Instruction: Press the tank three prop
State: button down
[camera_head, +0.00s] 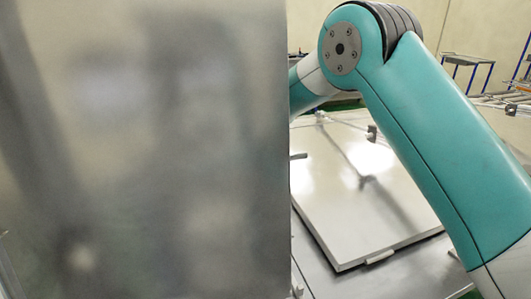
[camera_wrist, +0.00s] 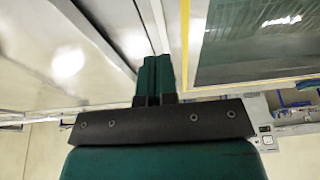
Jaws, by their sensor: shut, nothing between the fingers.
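My gripper (camera_wrist: 154,82) shows in the wrist view with its two teal fingers together and nothing between them. Its tips point toward a narrow gap beside a shiny grey panel edge. In the head view my gripper is out of sight. A closed pale lid (camera_head: 345,190) lies flat at the centre, partly covered by my teal arm. A large grey metal panel (camera_head: 140,150) stands upright close in front and fills the left half. I cannot tell which tank is number three, and I cannot make out its prop for sure.
A small handle (camera_head: 380,257) sits at the lid's front edge and a grey fitting (camera_head: 372,132) at its far side. The wrist view has a yellow-edged dark green area (camera_wrist: 255,45) at right.

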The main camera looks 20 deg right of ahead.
jog(key=f+b, duration=0.1)
jog(key=f, duration=0.1)
jog(key=s+f+b, duration=0.1)
jog(key=f, duration=0.2)
jog(key=shift+s, duration=0.1)
jog(key=shift+r, duration=0.15)
jog(key=b+v, duration=0.2)
jog(key=v, duration=0.5)
jog(key=shift+s+r, duration=0.1)
jog(key=shift+s, duration=0.05)
